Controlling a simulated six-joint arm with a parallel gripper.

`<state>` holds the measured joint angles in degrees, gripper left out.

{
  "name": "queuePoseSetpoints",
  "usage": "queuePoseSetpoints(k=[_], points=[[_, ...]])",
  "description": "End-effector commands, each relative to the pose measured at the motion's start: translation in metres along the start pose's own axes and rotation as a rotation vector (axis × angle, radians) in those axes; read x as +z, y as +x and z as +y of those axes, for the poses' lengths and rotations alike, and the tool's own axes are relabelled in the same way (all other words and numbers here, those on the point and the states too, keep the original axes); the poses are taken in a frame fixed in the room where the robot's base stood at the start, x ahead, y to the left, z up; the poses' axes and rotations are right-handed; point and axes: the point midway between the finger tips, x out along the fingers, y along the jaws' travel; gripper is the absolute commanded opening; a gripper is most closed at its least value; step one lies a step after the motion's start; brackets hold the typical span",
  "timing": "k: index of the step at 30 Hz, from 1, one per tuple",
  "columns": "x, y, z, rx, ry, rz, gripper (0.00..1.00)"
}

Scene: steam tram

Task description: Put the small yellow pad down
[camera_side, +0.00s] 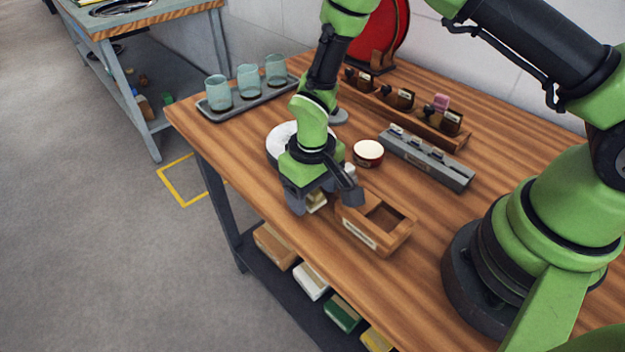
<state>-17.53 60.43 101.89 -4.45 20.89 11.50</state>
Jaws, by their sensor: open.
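My gripper (322,203) is low over the front edge of the wooden table, pointing down, with its dark jaws apart. A small pale yellow block (316,201), which looks like the small yellow pad, shows between the jaws. The jaws partly hide it, and I cannot tell whether it touches the table or either jaw. A wooden box (362,238) with a pale label and an open compartment stands just right of my gripper. Another small pale thing (349,171) shows behind the gripper and is mostly hidden.
A white round dish (279,138) lies behind my gripper. A round cream-topped tin (368,152), a grey slotted rack (440,165) and a wooden rack (445,139) of brown bottles stand right. A tray (222,114) holds glasses at back left. The table's front edge is close.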

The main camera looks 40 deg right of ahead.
Motion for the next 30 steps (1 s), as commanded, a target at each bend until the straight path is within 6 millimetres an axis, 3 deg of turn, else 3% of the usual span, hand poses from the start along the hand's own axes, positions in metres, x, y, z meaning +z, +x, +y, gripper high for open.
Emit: queuePoseSetpoints(k=[5, 18, 30], points=[[-0.001, -0.02, 0.0, -0.001, -0.001, 0.005, 0.67], [-0.001, -0.108, 0.0, -0.001, 0.0, 0.004, 0.67], [0.001, -0.132, 0.002, -0.009, 0.01, 0.018, 0.67]])
